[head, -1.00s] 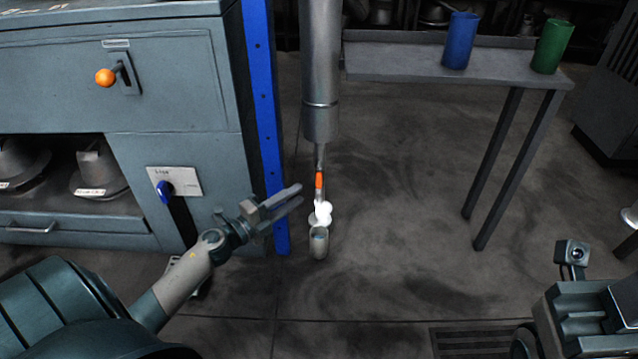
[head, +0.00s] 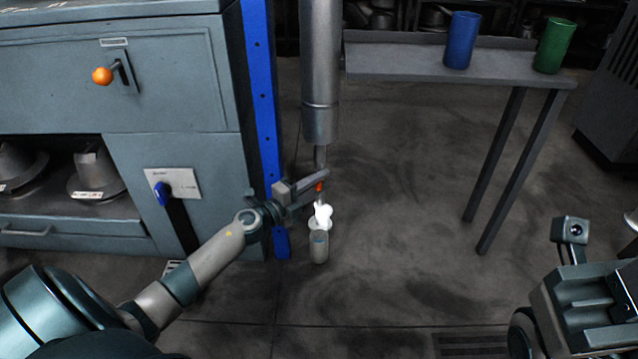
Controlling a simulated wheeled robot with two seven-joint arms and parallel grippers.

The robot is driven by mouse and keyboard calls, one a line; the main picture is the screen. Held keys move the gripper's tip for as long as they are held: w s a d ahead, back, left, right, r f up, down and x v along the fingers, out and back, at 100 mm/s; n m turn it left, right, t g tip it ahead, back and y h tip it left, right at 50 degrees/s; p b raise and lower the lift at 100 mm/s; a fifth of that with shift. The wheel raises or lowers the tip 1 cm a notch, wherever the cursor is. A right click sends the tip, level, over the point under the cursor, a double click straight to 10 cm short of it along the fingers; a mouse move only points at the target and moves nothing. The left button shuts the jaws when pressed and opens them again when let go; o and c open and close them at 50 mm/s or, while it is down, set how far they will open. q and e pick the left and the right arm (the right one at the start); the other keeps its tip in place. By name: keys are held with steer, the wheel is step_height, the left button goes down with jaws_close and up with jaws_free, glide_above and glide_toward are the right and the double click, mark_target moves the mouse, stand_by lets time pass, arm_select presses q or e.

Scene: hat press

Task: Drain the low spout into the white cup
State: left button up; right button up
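Bright white puffs (head: 320,217), like steam, show just below the handle. The fingers of my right gripper are not in view.
A grey press cabinet (head: 120,85) with an orange-knobbed lever (head: 102,76) and a blue switch (head: 162,193) stands at left, beside a blue post (head: 262,100). A narrow table (head: 400,64) holds a blue cup (head: 462,40) and a green cup (head: 554,46). The middle floor is clear.

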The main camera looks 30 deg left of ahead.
arm_select(q)
jaws_close()
stand_by(1.4)
